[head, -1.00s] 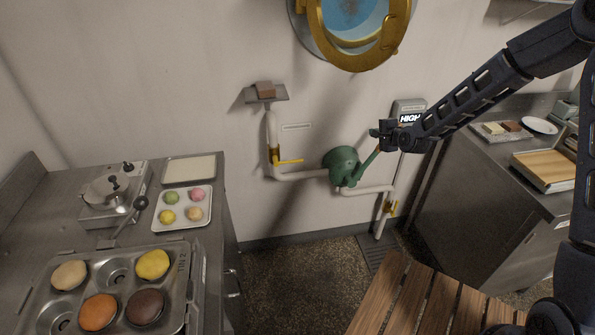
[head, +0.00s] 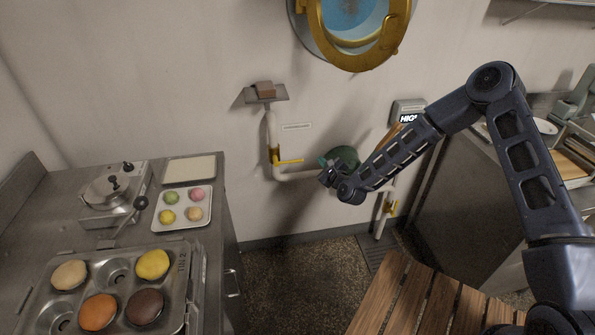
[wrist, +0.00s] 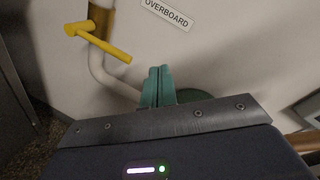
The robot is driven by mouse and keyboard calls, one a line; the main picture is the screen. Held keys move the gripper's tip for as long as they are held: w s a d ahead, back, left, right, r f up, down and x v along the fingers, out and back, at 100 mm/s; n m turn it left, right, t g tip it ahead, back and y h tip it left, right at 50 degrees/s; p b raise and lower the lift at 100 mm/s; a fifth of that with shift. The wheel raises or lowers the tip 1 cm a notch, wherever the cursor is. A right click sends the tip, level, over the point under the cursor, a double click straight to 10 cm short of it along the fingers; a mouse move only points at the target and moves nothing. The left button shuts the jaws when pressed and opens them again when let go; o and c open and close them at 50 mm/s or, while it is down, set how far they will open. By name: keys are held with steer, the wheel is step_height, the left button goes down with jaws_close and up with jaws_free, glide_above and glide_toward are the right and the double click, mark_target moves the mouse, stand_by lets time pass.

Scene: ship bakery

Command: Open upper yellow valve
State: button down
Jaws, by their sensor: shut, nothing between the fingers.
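The upper yellow valve (head: 288,161) is on the pale wall pipe below the small shelf. Its lever sticks out to the right, across the upright pipe. In the wrist view its yellow lever (wrist: 97,42) lies at the upper left, clear of my fingers. My gripper (wrist: 158,84) is shut and empty, its two green fingertips side by side. In the head view my gripper (head: 325,163) is to the right of the lever, apart from it, in front of the green pump.
The green pump body (head: 345,155) is partly hidden behind my arm. An OVERBOARD label (wrist: 167,14) is on the wall beside the valve. A steel counter with a muffin pan (head: 60,300) is at left. A slatted wooden surface (head: 420,300) is in front.

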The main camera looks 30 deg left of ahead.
steer(key=s+a+f+m+t+h, duration=0.1)
steer(key=s+f+m+t, duration=0.3)
steer(key=s+f+m, duration=0.6)
steer(key=shift+s+a+f+h, duration=0.3)
steer(key=shift+s+a+f, duration=0.15)
steer(key=shift+a+f, duration=0.05)
steer(key=shift+w+a, duration=0.1)
steer(key=w+a+r, duration=0.4)
steer(key=w+a, duration=0.3)
steer(key=shift+w+a+r, duration=0.2)
steer(key=shift+w, duration=0.05)
